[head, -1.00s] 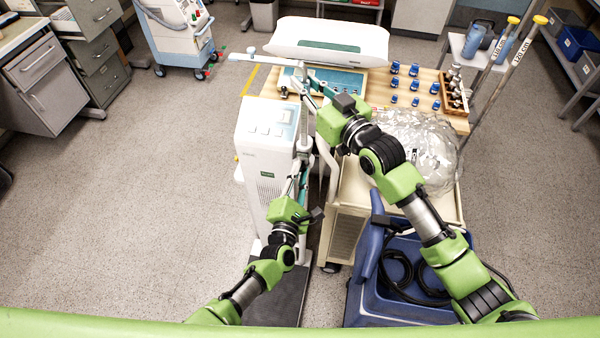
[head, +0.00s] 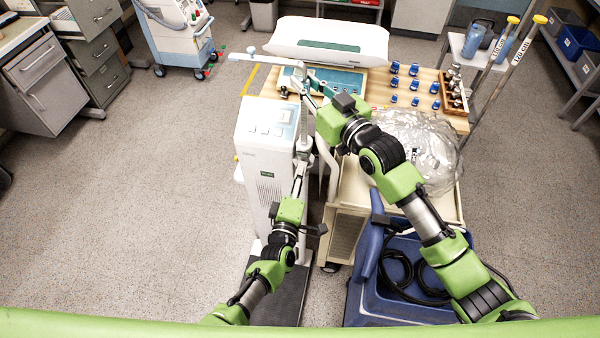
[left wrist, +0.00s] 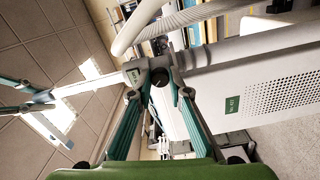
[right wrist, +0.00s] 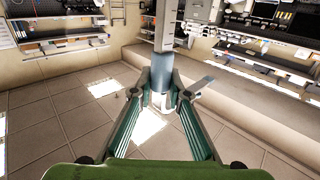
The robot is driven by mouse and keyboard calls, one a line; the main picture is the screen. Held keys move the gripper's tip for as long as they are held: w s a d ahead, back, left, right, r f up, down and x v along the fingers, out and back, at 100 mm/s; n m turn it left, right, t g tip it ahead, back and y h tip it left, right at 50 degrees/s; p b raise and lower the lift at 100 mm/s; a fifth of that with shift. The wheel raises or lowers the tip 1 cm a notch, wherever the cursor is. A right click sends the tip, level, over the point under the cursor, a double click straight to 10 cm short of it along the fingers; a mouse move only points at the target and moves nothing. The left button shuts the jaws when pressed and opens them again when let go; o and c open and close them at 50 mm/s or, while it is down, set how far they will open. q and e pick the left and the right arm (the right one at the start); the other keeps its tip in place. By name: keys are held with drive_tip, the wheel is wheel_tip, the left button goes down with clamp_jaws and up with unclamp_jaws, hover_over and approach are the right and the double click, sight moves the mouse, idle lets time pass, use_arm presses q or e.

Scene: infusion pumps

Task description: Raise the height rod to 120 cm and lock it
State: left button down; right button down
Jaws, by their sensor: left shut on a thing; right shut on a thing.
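The slim height rod (right wrist: 164,28) stands upright on the white-and-grey scale column; its pale headpiece arm (head: 252,58) reaches left at the top. My left gripper (head: 299,180) is lower down, at the column. In the left wrist view its fingers (left wrist: 158,85) are shut on a grey clamp with a dark round knob (left wrist: 158,78). The head view hides both grips partly. I cannot read any height mark on the rod.
A white cabinet (head: 265,140) stands close left of the column. A cart with blue vials (head: 395,68) and a clear plastic bag (head: 425,140) is at the right. Floor at left is clear.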

use_arm(q)
drive_tip(key=m, duration=0.5)
drive_tip(key=shift+f+m, duration=0.1)
drive_tip(key=shift+m, duration=0.2)
idle(0.5)
drive_tip(key=c, duration=1.9)
unclamp_jaws()
drive_tip(key=s+a, duration=0.2)
drive_tip(key=s, duration=0.9)
drive_tip(key=shift+s+a, duration=0.15)
drive_tip(key=shift+s, duration=0.25)
